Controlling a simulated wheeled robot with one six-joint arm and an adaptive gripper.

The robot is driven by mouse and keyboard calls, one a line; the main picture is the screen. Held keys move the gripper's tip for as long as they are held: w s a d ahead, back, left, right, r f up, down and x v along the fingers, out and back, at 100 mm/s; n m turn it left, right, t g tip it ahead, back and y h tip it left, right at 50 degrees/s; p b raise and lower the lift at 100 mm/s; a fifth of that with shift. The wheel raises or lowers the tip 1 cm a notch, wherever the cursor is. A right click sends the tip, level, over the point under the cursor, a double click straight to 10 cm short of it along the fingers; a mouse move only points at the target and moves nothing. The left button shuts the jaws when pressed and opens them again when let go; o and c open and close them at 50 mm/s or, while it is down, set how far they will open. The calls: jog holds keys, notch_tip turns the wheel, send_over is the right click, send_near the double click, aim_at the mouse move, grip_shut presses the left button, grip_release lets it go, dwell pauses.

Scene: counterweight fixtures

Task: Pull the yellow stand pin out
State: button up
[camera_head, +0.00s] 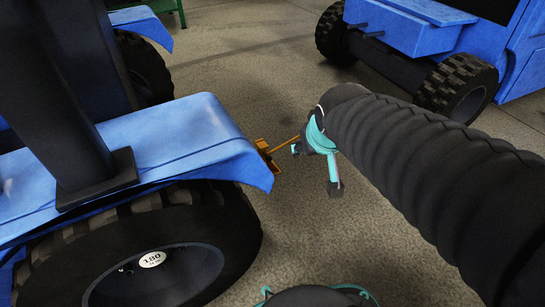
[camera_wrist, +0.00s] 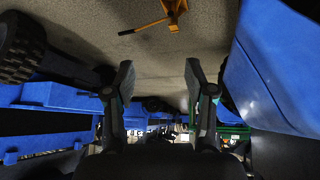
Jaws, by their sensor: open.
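The yellow stand (camera_head: 264,150) shows partly beside the front corner of the left blue fender, which hides much of it. A thin yellow bar (camera_head: 284,145), which may be its pin, sticks out to the right toward my gripper (camera_head: 316,168). In the wrist view the stand (camera_wrist: 174,12) is at the top edge, cut off by the frame, with the bar (camera_wrist: 142,27) pointing left. My gripper (camera_wrist: 159,78) is open, with nothing between its fingers. In the wrist view the bar is beyond the fingertips, apart from them.
A blue tractor-like machine (camera_head: 170,140) with a big tire (camera_head: 240,235) stands close on the left. Another blue machine (camera_head: 405,25) stands at the back right. Concrete floor (camera_head: 250,80) lies clear between them. Something green (camera_head: 165,6) is at the top left.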

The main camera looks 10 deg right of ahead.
aim_at(270, 159)
jog(key=w+d+f+n+t, duration=0.1)
jog(key=w+d+f, duration=0.15)
jog(key=w, duration=0.75)
jog(key=w+d+f+t, duration=0.1)
jog(key=w+f+t, duration=0.15)
jog(key=w, duration=0.75)
jog(key=w+f+n+t+y, duration=0.1)
jog(key=w+f+n+t, duration=0.1)
jog(key=w+f, duration=0.85)
jog(key=w+f+t+y+p, duration=0.2)
jog(key=w+f+y, duration=0.15)
jog(key=f, duration=1.25)
jog(key=s+a+f+t+y, duration=0.1)
jog(key=s+f+t+y, duration=0.3)
jog(key=f, duration=0.9)
jog(key=w+a, duration=0.1)
jog(key=w, duration=0.3)
jog(key=w+a+g+h+b, duration=0.1)
jog(key=w, duration=0.3)
jog(key=w+a+h+b, duration=0.1)
jog(key=w+a, duration=0.1)
jog(key=w, duration=0.1)
jog(key=shift+w+a+g, duration=0.1)
jog(key=shift+w+g, duration=0.15)
jog(key=shift+w, duration=0.15)
grip_shut()
